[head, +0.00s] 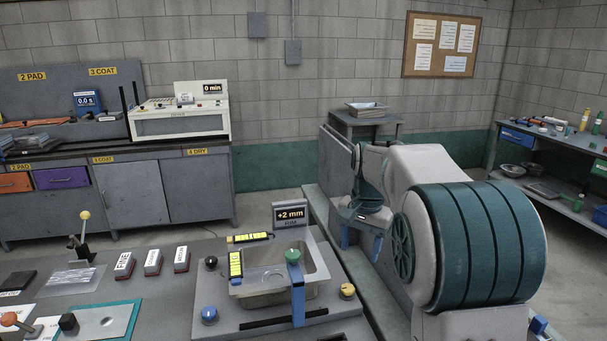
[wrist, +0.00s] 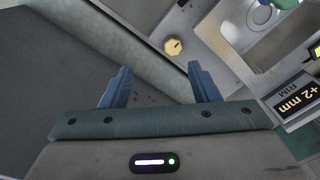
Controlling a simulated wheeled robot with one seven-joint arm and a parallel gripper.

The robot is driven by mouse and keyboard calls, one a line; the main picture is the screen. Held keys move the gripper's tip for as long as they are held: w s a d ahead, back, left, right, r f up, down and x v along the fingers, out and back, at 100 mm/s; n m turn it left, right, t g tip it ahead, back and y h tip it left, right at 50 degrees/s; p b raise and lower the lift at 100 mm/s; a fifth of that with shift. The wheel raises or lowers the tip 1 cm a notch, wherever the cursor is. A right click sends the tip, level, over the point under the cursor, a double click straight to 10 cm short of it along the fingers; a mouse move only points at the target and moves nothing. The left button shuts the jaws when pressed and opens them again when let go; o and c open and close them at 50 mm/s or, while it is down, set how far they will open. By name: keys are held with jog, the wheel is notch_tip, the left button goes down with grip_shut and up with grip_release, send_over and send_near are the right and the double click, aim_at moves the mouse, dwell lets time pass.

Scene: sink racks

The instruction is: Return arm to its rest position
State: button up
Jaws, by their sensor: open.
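My gripper (head: 361,236) hangs at the end of my folded arm, to the right of the sink unit in the head view. Its two blue fingers stand apart with nothing between them. In the wrist view my gripper (wrist: 160,88) also shows open and empty, with the edge of the bench and the grey floor behind the fingers. The fingers touch no object that I can see.
The sink (head: 280,296) has a "+2 mm RIM" display (head: 290,213), a yellow knob (head: 347,290) and a blue strip with a green funnel-like piece (head: 293,256). A grey stand with a tray (head: 366,107) is behind my arm. A shelf bench (head: 560,150) stands at right.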

jog(key=s+f+n+t, duration=0.1)
jog(key=s+f+n, duration=0.1)
jog(key=s, duration=1.1)
jog(key=s+f+n+t, duration=0.1)
jog(key=s+n, duration=0.3)
jog(key=s, duration=0.9)
jog(key=shift+s+a+f+n, duration=0.25)
jog(key=shift+f+n, duration=0.15)
jog(key=shift+f, duration=0.45)
